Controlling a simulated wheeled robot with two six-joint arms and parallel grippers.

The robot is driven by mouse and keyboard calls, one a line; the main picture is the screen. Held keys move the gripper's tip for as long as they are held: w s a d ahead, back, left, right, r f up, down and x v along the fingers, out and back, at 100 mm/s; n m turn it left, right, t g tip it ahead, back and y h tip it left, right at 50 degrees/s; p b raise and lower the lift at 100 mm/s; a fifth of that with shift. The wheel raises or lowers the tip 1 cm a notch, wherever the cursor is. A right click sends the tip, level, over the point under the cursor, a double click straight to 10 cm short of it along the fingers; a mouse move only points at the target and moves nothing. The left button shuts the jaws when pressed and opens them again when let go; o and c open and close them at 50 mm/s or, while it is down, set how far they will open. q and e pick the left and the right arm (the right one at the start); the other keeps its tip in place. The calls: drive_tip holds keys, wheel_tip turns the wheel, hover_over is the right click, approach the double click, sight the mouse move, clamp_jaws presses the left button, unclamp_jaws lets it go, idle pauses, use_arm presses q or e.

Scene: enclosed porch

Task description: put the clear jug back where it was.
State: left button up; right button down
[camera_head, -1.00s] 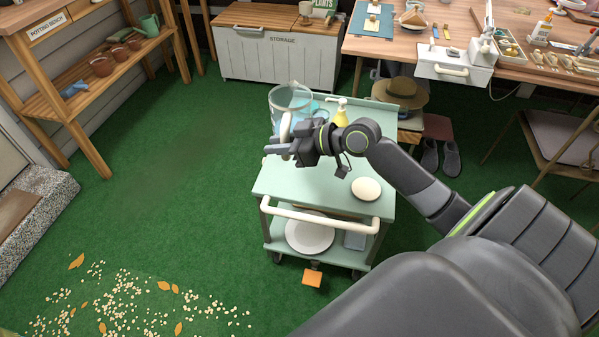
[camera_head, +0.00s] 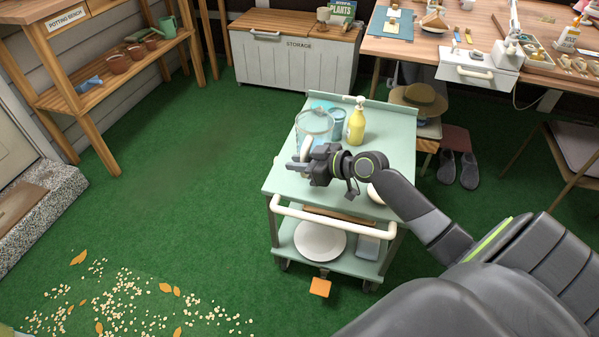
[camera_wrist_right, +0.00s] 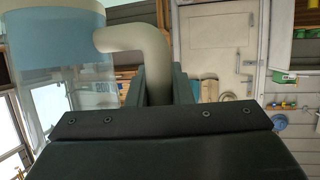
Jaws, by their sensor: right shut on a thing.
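The clear jug (camera_head: 314,122) is over the back left part of the pale green trolley's top (camera_head: 398,150). It looks upright, but I cannot tell whether its base touches the top. My right gripper (camera_head: 297,164) is shut on the jug's cream handle, on the near side of the jug. In the right wrist view the handle (camera_wrist_right: 140,42) runs down between the fingers (camera_wrist_right: 157,90), and the clear jug wall with a blue band (camera_wrist_right: 60,50) fills the upper left. My left gripper is not in view.
A yellow pump bottle (camera_head: 356,124) and a blue cup (camera_head: 337,122) stand close to the jug's right. A pale round thing (camera_head: 374,194) lies partly behind my right arm. A cream push bar (camera_head: 330,223) runs along the trolley's front. The trolley's front left top is bare.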

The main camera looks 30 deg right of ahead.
wheel_tip(320, 180, down, 3)
drive_tip(key=shift+r, duration=0.2)
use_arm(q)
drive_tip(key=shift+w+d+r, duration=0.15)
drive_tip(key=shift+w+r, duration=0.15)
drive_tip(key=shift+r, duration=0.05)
use_arm(e)
drive_tip(key=shift+f, duration=0.1)
drive_tip(key=shift+f+b, duration=0.15)
drive_tip(key=shift+b, duration=0.25)
drive_tip(key=c, duration=1.3)
unclamp_jaws()
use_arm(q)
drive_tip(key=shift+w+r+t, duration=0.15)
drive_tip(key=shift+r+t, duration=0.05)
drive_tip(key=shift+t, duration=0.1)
